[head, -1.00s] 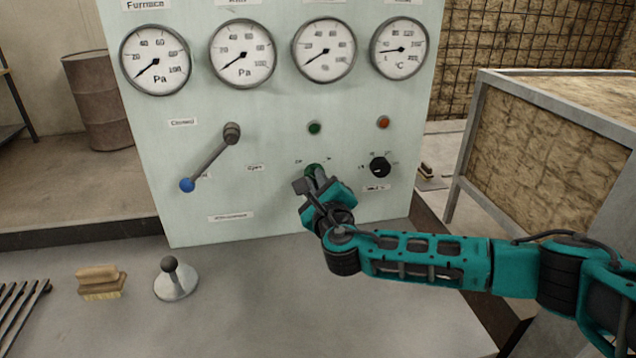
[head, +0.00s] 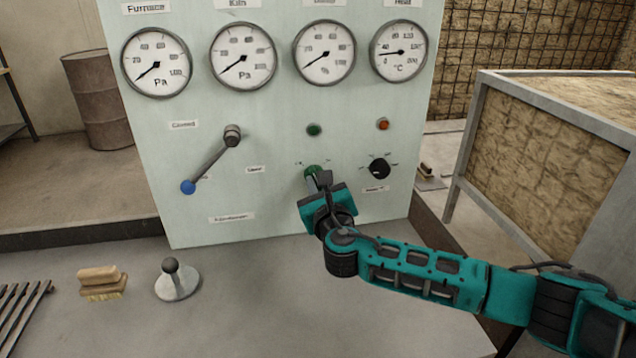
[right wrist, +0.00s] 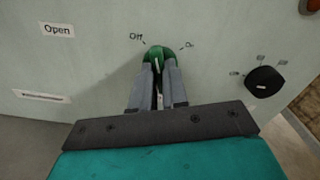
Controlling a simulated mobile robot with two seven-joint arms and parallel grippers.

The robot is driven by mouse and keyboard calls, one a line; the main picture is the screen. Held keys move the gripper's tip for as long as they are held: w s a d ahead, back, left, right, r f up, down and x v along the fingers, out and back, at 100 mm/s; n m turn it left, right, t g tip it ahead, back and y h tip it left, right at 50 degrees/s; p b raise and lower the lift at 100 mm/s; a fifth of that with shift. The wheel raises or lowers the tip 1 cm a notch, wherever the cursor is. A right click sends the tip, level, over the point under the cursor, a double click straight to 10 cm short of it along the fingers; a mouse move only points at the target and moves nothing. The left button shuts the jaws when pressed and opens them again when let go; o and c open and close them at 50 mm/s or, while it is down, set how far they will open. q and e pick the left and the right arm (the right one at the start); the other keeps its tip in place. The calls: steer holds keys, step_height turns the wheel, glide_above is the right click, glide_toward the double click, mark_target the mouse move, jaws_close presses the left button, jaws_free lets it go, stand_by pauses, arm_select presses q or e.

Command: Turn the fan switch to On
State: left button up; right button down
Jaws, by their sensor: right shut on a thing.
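The fan switch is a green knob (head: 313,171) low on the pale green control panel (head: 280,200). In the right wrist view the green knob (right wrist: 158,54) has an "Off" label at its upper left and a partly readable "O..." label at its upper right. My right gripper (head: 316,181) is at the knob, its fingers on both sides of the knob's grip. In the right wrist view the gripper (right wrist: 159,72) is shut on the knob, whose ridge looks close to upright. The fingers hide the knob's lower part. My left gripper is not in view.
A black knob (head: 380,168) sits right of the green one. A lever with a blue ball (head: 188,187) is at left. Green (head: 314,130) and orange (head: 383,124) lamps and several gauges are above.

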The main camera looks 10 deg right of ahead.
steer(key=m+b, duration=0.1)
steer(key=m, duration=1.1)
steer(key=shift+f+m, duration=0.1)
steer(key=shift+m, duration=0.3)
stand_by(0.3)
steer(key=c, duration=1.1)
jaws_free()
steer(key=shift+c, duration=0.2)
